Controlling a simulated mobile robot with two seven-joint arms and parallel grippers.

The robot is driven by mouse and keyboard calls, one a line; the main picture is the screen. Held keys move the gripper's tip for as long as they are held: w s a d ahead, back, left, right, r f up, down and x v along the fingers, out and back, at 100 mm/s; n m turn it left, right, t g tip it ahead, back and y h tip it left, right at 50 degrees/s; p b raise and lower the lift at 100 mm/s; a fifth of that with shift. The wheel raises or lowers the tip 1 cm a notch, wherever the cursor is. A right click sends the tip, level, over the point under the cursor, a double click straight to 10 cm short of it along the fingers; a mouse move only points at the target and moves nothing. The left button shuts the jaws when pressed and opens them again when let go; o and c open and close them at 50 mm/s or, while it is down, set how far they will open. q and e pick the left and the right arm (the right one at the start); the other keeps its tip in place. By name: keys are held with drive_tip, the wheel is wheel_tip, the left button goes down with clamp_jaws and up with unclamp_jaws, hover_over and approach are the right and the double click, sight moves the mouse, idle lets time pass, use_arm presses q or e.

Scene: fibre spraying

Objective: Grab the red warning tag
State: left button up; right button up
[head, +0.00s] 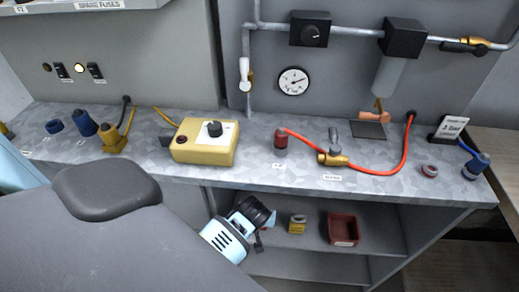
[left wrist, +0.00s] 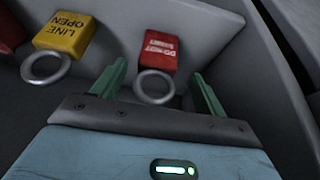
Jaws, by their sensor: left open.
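The red warning tag (left wrist: 161,50) shows in the left wrist view with white lettering upside down and a metal ring (left wrist: 154,87) on its near side. My left gripper (left wrist: 160,86) is open, its two green fingers on either side of the ring, with nothing held. I cannot tell whether a finger touches it. In the head view my left gripper (head: 265,230) reaches into the shelf under the bench, and the red tag cannot be made out there. A yellow tag (left wrist: 65,37) reading LINE OPEN, with its own ring, lies left of the red one. My right gripper is not in view.
On the shelf (head: 280,262), a small yellow item (head: 297,224) and a red bin (head: 342,229) stand right of the gripper. The bench top (head: 250,165) above carries a yellow control box (head: 204,143) and a red hose (head: 378,171). A shelf panel rises behind the tags.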

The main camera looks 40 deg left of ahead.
use_arm(q)
drive_tip(key=b+x, duration=0.1)
drive_tip(key=x, duration=0.2)
drive_tip(key=shift+d+f, duration=0.1)
drive_tip(key=shift+f, duration=0.25)
drive_tip(key=shift+w+f, duration=0.15)
drive_tip(key=shift+w, duration=0.05)
drive_tip(key=c, duration=1.1)
